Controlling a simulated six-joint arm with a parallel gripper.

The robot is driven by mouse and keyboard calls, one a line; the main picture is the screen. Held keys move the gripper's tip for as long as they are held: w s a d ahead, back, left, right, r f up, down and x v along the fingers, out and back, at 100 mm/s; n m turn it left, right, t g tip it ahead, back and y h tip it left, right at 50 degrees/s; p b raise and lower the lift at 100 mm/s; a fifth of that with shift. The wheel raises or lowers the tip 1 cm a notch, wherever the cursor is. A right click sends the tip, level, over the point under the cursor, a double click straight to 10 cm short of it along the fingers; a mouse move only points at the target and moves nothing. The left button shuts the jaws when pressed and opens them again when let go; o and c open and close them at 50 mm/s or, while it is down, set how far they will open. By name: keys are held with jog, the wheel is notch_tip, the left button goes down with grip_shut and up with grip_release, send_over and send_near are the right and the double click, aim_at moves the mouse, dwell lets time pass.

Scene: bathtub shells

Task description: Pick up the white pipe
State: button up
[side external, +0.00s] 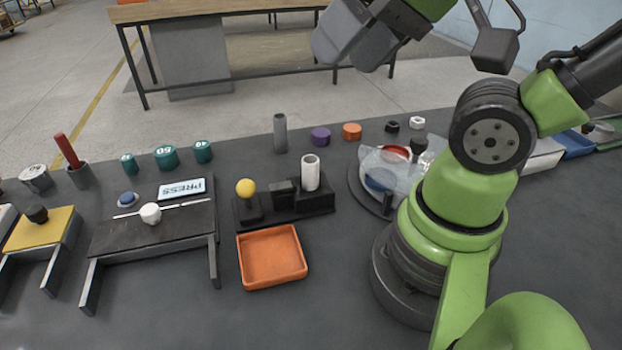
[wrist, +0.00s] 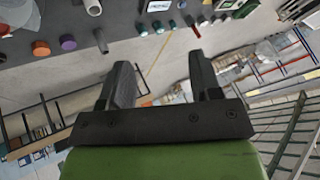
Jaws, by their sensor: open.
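The white pipe (side external: 311,173) stands upright in a black holder (side external: 285,210) on the dark table, in the middle of the side view. It also seems to show at the top edge of the wrist view (wrist: 93,7), cut off by the frame. My gripper (side external: 345,38) is high at the top of the side view, well above and away from the pipe. In the wrist view its two dark fingers (wrist: 158,65) are spread apart with nothing between them.
A yellow ball (side external: 245,187) and a black block share the holder with the pipe. An orange tray (side external: 271,258) lies in front, and a grey cylinder (side external: 280,133) stands behind. A round platform with clear-covered items (side external: 357,190) sits to the right. A PRESS sign (side external: 182,188) lies left.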

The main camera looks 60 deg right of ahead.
jog(key=shift+o, duration=0.4)
jog(key=n+g+h, duration=0.2)
jog(key=n+g, duration=0.5)
jog(key=n, duration=0.3)
send_over(311, 174)
jog(key=w, duration=0.1)
jog(key=f, duration=1)
jog(key=d+f, duration=0.1)
jog(key=f, duration=0.5)
notch_tip(311, 174, down, 4)
jog(key=shift+d+f, duration=0.1)
jog(key=shift+f, duration=0.05)
jog(key=shift+s+f, duration=0.15)
jog(key=shift+f, duration=3.1)
jog(key=c, duration=1)
